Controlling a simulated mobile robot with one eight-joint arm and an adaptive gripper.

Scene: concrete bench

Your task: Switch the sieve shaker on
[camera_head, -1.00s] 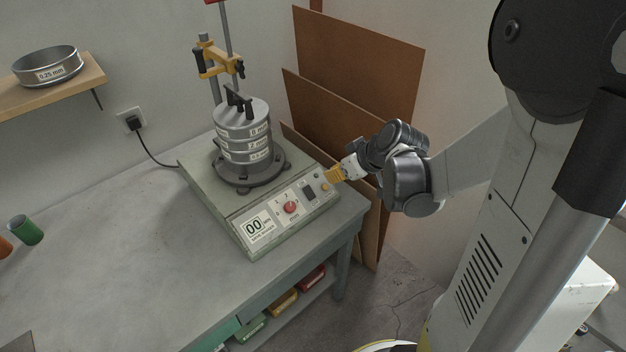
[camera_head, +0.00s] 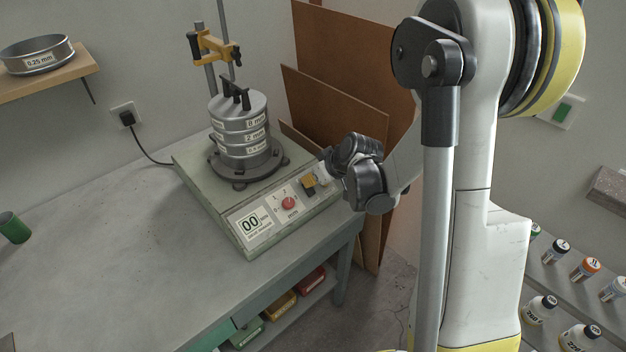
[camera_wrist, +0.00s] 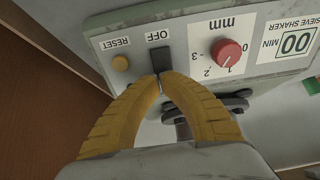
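The sieve shaker (camera_head: 205,178) stands on the bench with a sloped front panel and a sieve stack (camera_head: 240,130) on top. Its display (camera_head: 250,225) reads 00. In the wrist view the panel is upside down. It shows a black rocker switch (camera_wrist: 160,61) with an OFF label above it, a red knob (camera_wrist: 228,53) and a yellow RESET button (camera_wrist: 120,63). My gripper (camera_wrist: 162,77) has its yellow fingertips together and empty, at the switch end away from OFF. I cannot tell whether they touch it. My gripper (camera_head: 307,182) covers part of the panel's right end in the head view.
Brown boards (camera_head: 345,110) lean against the wall just behind my gripper. A yellow clamp (camera_head: 213,46) rises on rods above the sieves. The bench (camera_head: 110,235) left of the shaker is mostly clear, with a green cup (camera_head: 14,228) at the far left.

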